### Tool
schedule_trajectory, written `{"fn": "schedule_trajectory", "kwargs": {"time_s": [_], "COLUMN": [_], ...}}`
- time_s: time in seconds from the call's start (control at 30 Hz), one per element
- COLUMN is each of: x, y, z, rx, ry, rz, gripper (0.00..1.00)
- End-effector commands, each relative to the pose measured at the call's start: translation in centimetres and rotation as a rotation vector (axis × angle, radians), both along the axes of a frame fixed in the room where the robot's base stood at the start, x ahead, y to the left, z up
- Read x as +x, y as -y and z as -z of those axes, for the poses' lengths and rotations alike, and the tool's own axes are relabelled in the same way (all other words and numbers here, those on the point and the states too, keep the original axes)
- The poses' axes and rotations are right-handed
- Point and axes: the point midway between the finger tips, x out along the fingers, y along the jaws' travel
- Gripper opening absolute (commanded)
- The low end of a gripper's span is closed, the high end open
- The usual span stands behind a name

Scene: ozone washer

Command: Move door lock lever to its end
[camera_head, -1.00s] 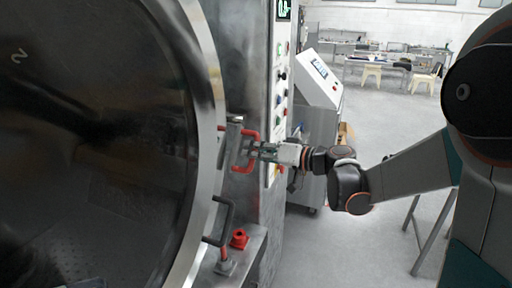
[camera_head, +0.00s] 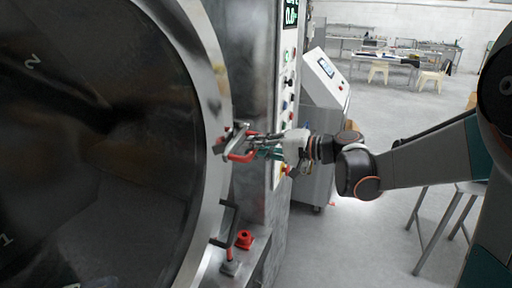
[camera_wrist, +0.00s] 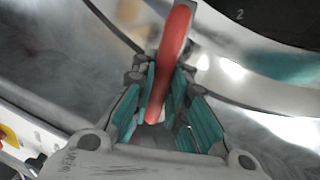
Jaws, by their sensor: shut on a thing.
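The door lock lever (camera_head: 240,157) is a red handle on a metal latch at the right rim of the large round door (camera_head: 90,170). My gripper (camera_head: 256,148) reaches it from the right and is shut on it. In the wrist view the red lever (camera_wrist: 174,60) runs down between the teal finger pads of my gripper (camera_wrist: 168,100). In the head view the fingers partly hide the lever and latch.
A dark handle (camera_head: 228,222) and a red knob (camera_head: 244,239) sit below the latch. A control panel (camera_head: 287,85) with buttons rises behind my gripper. A grey console (camera_head: 322,90) stands beyond it.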

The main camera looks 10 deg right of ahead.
Motion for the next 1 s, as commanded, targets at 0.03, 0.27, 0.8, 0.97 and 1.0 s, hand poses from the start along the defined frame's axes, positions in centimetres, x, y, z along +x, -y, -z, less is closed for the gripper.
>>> {"fn": "schedule_trajectory", "kwargs": {"time_s": [0.03,0.27,0.8,0.97,1.0], "x": [0.0,0.0,0.01,-0.04,-0.1], "y": [0.09,0.08,0.04,0.09,0.21], "z": [-0.1,-0.2,-0.22,-0.21,-0.24], "rx": [0.004,0.015,0.015,0.014,0.014], "ry": [-0.007,-0.02,-0.018,-0.019,-0.018], "rz": [0.002,0.003,0.001,0.002,0.003], "gripper": [0.0,0.0,0.35,0.35,0.35]}}
